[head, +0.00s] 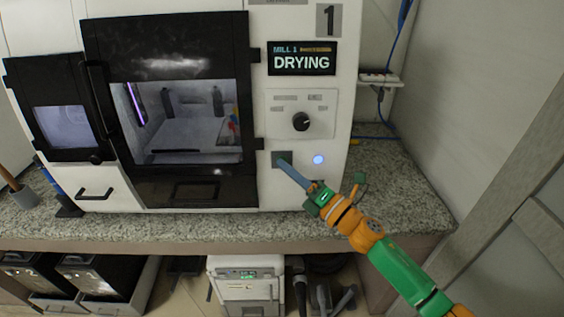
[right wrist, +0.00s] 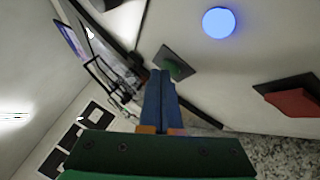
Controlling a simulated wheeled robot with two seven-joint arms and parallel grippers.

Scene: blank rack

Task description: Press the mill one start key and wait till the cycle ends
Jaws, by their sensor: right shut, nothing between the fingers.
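Mill one (head: 300,12) is a white machine with black-framed doors and a large "1" on it. Its display (head: 302,58) reads "MILL 1" and "DRYING". A green key on a dark square plate (head: 281,157) sits low on the front; it shows in the right wrist view as a green key (right wrist: 174,68). A round blue-white light (head: 319,159) glows to its right. My right gripper (head: 284,163) is shut and empty, with its blue fingertips at the green key's plate. I cannot tell whether they touch the key. My left gripper is out of view.
A black knob (head: 301,121) sits on a panel above the light. A red key (right wrist: 297,103) shows in the right wrist view. A wall stands further right. A white unit (head: 245,280) stands below the counter.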

